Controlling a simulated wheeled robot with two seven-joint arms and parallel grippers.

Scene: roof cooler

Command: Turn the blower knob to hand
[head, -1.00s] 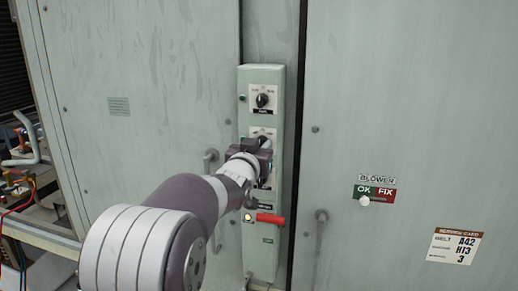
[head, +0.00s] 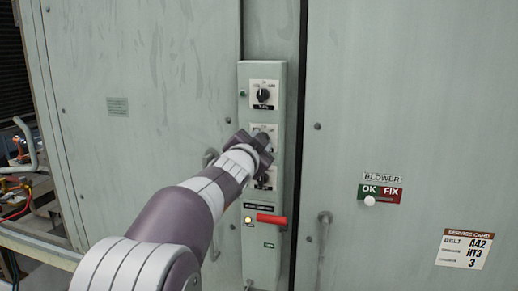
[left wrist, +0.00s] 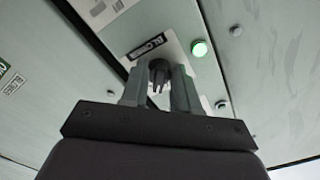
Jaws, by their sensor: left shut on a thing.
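The control panel (head: 265,235) is a narrow pale-green box with knobs in a column. My left gripper (head: 263,139) is at the middle knob plate (head: 264,128), and the arm covers most of it. In the left wrist view my left gripper (left wrist: 160,88) is shut on a dark knob (left wrist: 158,66), with a finger on each side. A label (left wrist: 147,47) that seems to read BLOWER stands upside down by this knob. The knob's pointer and end position are hidden. My right gripper is out of view.
Another knob (head: 263,95) is above, and a lower one (head: 265,180) is partly hidden. A red handle (head: 271,219) and lit lamp (head: 248,221) are below. A green lamp (left wrist: 199,48) glows beside the held knob. An OK/FIX slider (head: 369,200) and service card (head: 464,248) are at right.

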